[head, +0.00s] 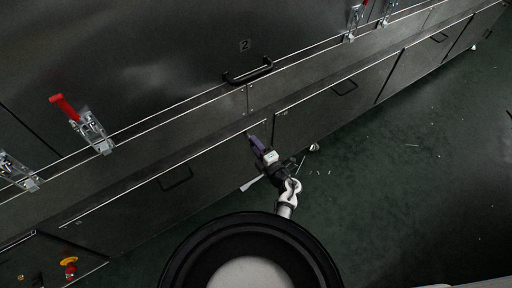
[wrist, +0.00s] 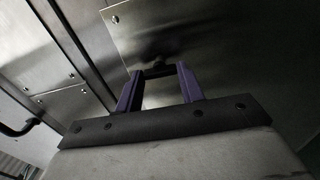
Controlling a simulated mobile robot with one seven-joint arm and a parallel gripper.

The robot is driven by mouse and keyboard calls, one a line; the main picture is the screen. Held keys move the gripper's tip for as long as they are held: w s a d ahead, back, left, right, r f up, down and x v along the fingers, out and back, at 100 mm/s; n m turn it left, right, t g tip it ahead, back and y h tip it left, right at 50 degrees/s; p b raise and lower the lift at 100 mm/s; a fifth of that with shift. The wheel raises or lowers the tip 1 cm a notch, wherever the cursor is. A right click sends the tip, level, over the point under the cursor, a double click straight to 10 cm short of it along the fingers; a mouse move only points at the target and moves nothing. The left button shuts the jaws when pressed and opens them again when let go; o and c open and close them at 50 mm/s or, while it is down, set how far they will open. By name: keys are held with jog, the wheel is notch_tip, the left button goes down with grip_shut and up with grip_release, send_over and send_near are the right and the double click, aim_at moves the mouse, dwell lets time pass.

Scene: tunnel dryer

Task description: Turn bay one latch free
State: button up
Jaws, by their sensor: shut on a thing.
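My gripper (head: 254,141) has purple fingers and reaches to the lower row of dark metal panels, near the upper right corner of one panel (head: 215,182). In the wrist view my gripper (wrist: 159,76) is shut on a small dark latch (wrist: 158,68) on a metal panel (wrist: 205,40). The fingers stand on both sides of it and cover part of it. In the head view the latch is hidden by the gripper. No label shows which bay it belongs to.
A black handle (head: 248,72) sits below the label 2 (head: 244,45). A red-handled toggle clamp (head: 90,130) stands out at left, and others show at far left and upper right. Lower panels have handles (head: 176,179). Green floor (head: 400,170) with scattered bits is open at right.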

dwell(0.4)
jog(key=o, duration=1)
jog(key=p+v, duration=0.2)
jog(key=v, duration=1.1)
jog(key=shift+s+d, duration=0.2)
jog(key=shift+s, duration=0.1)
